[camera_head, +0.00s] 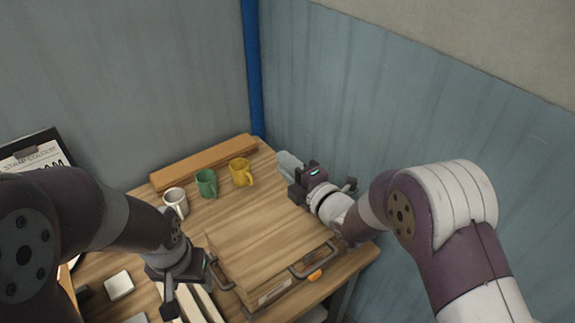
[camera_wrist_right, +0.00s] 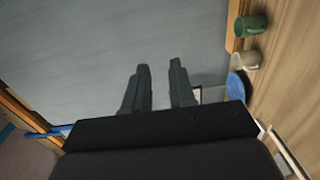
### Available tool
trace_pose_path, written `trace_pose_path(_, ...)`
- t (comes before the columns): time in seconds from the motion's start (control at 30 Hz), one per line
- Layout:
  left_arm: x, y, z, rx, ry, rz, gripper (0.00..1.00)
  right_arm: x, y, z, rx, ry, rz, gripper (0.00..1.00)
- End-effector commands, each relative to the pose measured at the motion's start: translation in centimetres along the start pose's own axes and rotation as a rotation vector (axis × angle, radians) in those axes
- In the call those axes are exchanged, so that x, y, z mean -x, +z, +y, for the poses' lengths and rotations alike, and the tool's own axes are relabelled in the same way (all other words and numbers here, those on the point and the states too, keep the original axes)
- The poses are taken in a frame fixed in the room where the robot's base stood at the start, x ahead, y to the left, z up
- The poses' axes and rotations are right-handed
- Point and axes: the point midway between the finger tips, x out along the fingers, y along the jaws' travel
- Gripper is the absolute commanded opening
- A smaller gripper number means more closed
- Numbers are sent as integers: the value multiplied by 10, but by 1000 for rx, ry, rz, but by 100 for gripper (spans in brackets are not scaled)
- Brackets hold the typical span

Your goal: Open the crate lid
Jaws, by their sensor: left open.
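The wooden crate (camera_head: 258,285) stands on the table with its flat plank lid (camera_head: 265,235) lying level on top, apparently closed. Two dark metal handles show at its front, one on the right (camera_head: 313,263) and one at the left corner (camera_head: 220,277). My left gripper (camera_head: 192,287) is open, fingers down, just left of the crate's front left corner; I cannot tell if it touches the handle. My right gripper (camera_head: 287,162) is above the table's back right edge, beyond the lid. The right wrist view shows its fingers (camera_wrist_right: 160,85) apart with nothing between them.
A white mug (camera_head: 176,202), a green mug (camera_head: 206,184) and a yellow mug (camera_head: 241,173) stand behind the crate, before a wooden beam (camera_head: 203,162). White strips (camera_head: 205,305) and a small white block (camera_head: 119,285) lie to the left. A wall (camera_head: 420,110) bounds the right.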

Motion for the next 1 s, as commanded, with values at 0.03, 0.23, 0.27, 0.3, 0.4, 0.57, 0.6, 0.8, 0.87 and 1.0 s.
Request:
trace_pose_path(0.03, 0, 0, 0, 0, 0, 0, 61, 0, 0, 0, 0, 0, 0, 25)
trace_pose_path(0.23, -10, 1, 0, 0, 0, 0, 61, 17, 1, -3, 1, 1, -3, 25)
trace_pose_path(0.27, -13, 2, 0, 0, 0, 0, 61, 24, 1, -4, 1, 2, -3, 25)
trace_pose_path(0.3, -18, 2, 0, 0, 0, 0, 61, 34, 1, -4, 2, 3, -3, 25)
trace_pose_path(0.4, -28, 3, 0, 0, 0, 0, 61, 64, 2, -5, 1, 2, -5, 25)
trace_pose_path(0.57, -38, 4, 0, 0, 0, 0, 61, 103, 1, -3, 1, 2, -5, 25)
trace_pose_path(0.6, -36, 4, 0, 0, 0, 0, 61, 110, 1, -2, -1, -1, -5, 25)
trace_pose_path(0.8, -36, 4, 0, 0, 0, 0, 61, 127, 0, -1, 0, 0, 0, 25)
trace_pose_path(0.87, -36, 4, 0, 0, 0, 0, 61, 128, 0, 0, 0, 0, 0, 25)
trace_pose_path(1.0, -36, 4, 0, 0, 0, 0, 61, 127, 0, 0, 0, 0, 0, 25)
